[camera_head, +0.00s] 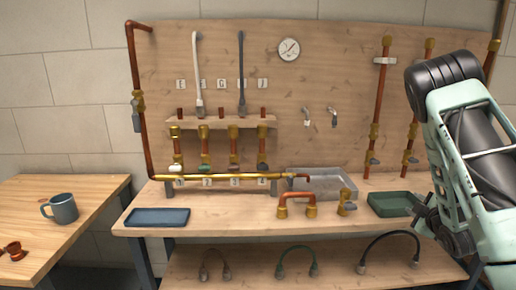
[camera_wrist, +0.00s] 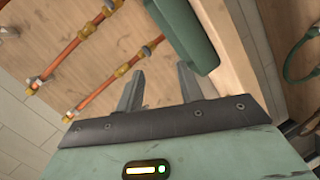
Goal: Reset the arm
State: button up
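My gripper (camera_wrist: 160,72) shows in the wrist view with its two grey fingers apart and nothing between them. In the head view my arm comes in at the right edge and hangs down, with my gripper (camera_head: 428,218) low beside the right end of the bench. It is close to the green tray (camera_head: 380,204); I cannot tell whether they touch. In the wrist view the green tray (camera_wrist: 184,32) is beyond the fingertips. The fingers are hard to make out in the head view.
Copper pipes with brass fittings (camera_head: 380,100) rise on the backboard near my arm. A grey basin (camera_head: 330,184), a copper U-pipe (camera_head: 297,201) and a blue tray (camera_head: 158,217) are on the bench. Hoses (camera_head: 297,262) are on the lower shelf. A mug (camera_head: 63,208) stands on the left table.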

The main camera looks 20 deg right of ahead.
jog(key=s+a+r+m+g+y, duration=0.2)
jog(key=a+m+g, duration=0.2)
jog(key=a, duration=0.8)
jog(key=s+a+r+m+g+y, duration=0.1)
jog(key=s+a+m+g+y, duration=0.2)
jog(key=a, duration=0.8)
jog(key=s+a+r+n+g+p, duration=0.2)
jog(key=s+a+r+n+g, duration=0.1)
jog(key=s+a, duration=0.7)
jog(key=s+a+r+n+g+y+p, duration=0.1)
jog(key=s+a+r+n+g+p, duration=0.1)
jog(key=s+a+r, duration=0.4)
jog(key=s+a+g+p, duration=0.1)
jog(key=s+a, duration=0.3)
jog(key=a, duration=0.6)
jog(key=shift+s+r+n+g+y, duration=0.3)
jog(key=shift+s+n+g, duration=0.1)
jog(key=shift+g, duration=0.1)
